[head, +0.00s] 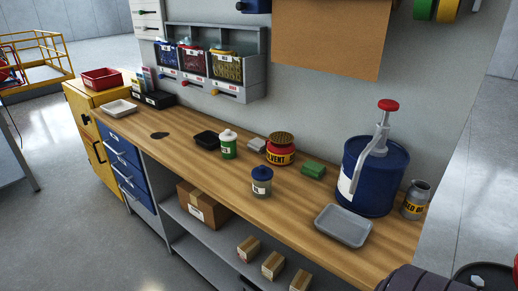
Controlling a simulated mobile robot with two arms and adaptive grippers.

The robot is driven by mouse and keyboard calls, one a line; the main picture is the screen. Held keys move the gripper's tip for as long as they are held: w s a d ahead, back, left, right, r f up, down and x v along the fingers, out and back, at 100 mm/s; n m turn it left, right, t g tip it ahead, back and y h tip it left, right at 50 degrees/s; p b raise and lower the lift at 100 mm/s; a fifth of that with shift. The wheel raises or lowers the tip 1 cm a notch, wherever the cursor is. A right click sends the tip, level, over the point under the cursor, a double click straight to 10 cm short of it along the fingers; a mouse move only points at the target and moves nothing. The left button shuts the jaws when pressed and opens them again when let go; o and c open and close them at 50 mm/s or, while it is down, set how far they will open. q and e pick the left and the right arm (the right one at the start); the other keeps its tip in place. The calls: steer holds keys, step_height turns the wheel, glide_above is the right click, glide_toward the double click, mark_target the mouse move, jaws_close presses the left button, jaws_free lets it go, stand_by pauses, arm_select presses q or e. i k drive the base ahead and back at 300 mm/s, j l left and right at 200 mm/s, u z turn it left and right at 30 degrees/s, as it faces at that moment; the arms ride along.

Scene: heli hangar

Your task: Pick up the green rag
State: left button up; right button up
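The green rag (313,169) is a small folded block lying flat on the wooden workbench (200,135), toward the wall. It lies between the red solvent can (280,156) on its left and the large blue drum with a pump (375,180) on its right. Its top and front are in plain sight, and nothing lies on it. Neither of my grippers shows in the head view.
A grey tray (343,226) lies near the front edge, before the drum. A jar with a blue lid (262,182) and a green-and-white can (228,145) stand left of the rag. A metal can (415,200) stands at the right end. Bare wood lies in front of the rag.

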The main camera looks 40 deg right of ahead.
mark_target(314, 170)
steer(key=i+j+z, duration=0.1)
steer(key=i+z, duration=0.2)
steer(key=i, duration=0.25)
steer(key=i+j+z, duration=0.25)
steer(key=i, duration=0.3)
